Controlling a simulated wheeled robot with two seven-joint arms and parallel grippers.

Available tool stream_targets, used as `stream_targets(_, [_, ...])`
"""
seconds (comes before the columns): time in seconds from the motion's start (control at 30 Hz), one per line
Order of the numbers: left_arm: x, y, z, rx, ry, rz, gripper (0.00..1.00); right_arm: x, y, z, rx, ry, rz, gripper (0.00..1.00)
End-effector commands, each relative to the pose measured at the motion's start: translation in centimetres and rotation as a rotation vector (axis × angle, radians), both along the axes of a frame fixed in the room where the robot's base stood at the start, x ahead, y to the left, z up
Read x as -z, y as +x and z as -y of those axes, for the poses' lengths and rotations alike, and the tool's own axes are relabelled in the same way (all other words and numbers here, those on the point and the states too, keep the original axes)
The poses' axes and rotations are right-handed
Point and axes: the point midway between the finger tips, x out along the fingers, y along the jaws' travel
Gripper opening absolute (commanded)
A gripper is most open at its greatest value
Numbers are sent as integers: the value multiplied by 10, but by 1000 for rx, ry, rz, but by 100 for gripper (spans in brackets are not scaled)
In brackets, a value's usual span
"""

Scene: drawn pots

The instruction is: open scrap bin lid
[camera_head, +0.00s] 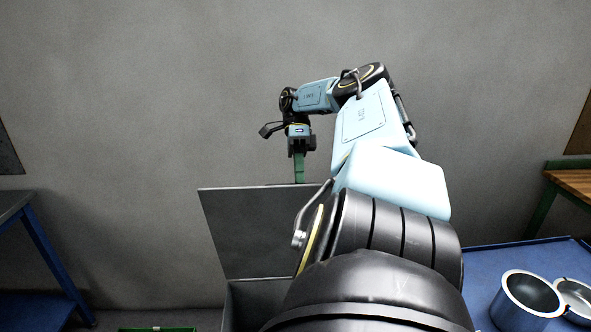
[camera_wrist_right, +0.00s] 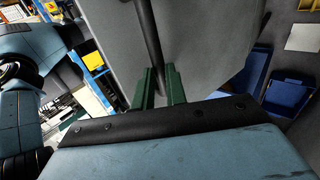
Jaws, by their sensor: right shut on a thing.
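The scrap bin (camera_head: 240,302) is a grey box at the bottom middle of the head view, partly hidden behind my right arm. Its grey lid (camera_head: 245,232) is raised and stands steeply above the bin's back. My right gripper (camera_head: 299,178) is at the lid's top edge, pointing down, with green fingers. In the right wrist view, the fingers (camera_wrist_right: 160,78) are shut on a dark bar on the lid (camera_wrist_right: 215,45). I cannot tell whether this bar is an edge or a handle. My left gripper is not in view.
A blue table (camera_head: 485,262) at the right holds metal pots (camera_head: 530,292). A blue-legged bench (camera_head: 55,250) stands at the left. A green-edged thing (camera_head: 155,329) shows at the bottom left. A grey wall (camera_head: 150,100) is behind the bin.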

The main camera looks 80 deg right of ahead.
Motion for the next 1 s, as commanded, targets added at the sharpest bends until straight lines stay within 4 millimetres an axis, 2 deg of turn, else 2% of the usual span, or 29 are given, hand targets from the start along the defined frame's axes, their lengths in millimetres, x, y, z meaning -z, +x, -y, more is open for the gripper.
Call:
stream_targets(0.03, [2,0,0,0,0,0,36,22,-1,0,-2,-14,-15,0])
stream_targets(0.33, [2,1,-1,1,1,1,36,23,-1,0,-3,-12,-16,0])
stream_targets(0.37, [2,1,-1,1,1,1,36,23,-1,0,-4,-13,-16,16])
stream_targets(0.5, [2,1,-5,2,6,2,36,22,-1,0,-3,-13,-15,35])
stream_targets(0.53, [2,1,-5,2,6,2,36,22,-1,0,-3,-13,-15,36])
stream_targets(1.0, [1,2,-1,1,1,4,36,12,1,0,0,-14,-5,36])
